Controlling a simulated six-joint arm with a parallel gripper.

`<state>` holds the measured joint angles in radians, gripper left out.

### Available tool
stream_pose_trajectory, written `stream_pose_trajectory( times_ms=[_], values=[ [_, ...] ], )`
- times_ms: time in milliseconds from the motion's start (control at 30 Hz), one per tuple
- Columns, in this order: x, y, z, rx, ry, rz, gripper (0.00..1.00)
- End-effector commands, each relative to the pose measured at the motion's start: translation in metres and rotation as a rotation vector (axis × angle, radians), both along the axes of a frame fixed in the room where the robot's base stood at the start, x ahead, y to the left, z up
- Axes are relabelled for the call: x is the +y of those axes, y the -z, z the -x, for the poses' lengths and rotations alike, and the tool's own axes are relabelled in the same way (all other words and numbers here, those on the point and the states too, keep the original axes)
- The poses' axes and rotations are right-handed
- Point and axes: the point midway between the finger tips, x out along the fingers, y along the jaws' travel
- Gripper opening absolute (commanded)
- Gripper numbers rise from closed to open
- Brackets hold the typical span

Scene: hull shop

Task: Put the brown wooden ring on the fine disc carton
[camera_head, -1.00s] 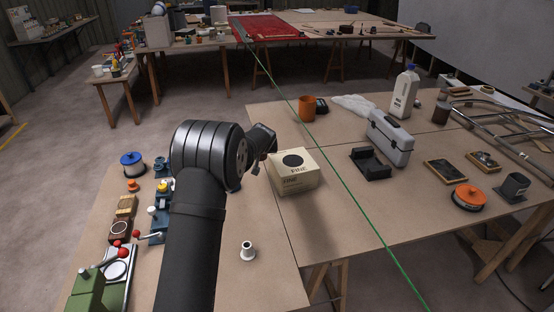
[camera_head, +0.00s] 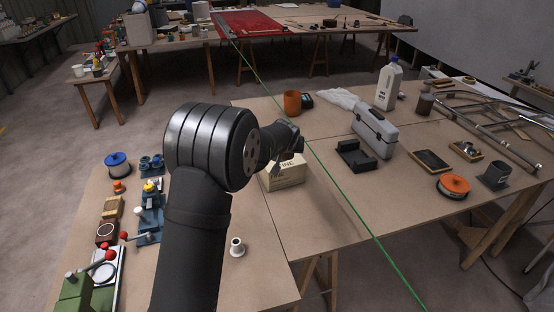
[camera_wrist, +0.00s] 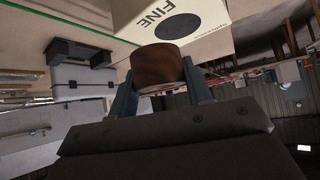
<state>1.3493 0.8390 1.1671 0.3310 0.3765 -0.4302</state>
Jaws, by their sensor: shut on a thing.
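The fine disc carton (camera_head: 287,174) is a cream box on the table, right of my arm in the head view. My gripper (camera_head: 291,152) is over it there and hides most of its top. In the wrist view the carton (camera_wrist: 205,18) shows its "FINE" lettering and a dark disc mark. My gripper (camera_wrist: 160,88) is shut on the brown wooden ring (camera_wrist: 157,67), which sits between the two fingers. The ring overlaps the carton's edge in that view; I cannot tell whether they touch. The head view does not show the ring clearly.
A green line (camera_head: 352,207) runs across the table just right of the carton.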

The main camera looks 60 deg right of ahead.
Motion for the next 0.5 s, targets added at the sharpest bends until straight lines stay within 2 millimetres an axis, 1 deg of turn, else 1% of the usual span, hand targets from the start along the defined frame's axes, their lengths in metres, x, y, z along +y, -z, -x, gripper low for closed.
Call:
stream_pose_trajectory(
  times_ms=[33,100,200,367,467,500],
  values=[
    [-0.002,0.008,-0.013,0.002,-0.004,0.000,0.23],
    [-0.005,0.015,-0.025,0.001,-0.004,-0.001,0.23],
    [-0.008,0.023,-0.038,0.001,-0.002,0.000,0.23],
    [-0.010,0.029,-0.046,0.000,0.000,0.001,0.23],
    [-0.010,0.038,-0.046,0.000,0.000,0.000,0.23],
    [-0.010,0.045,-0.046,0.000,0.001,-0.002,0.23]
  ],
)
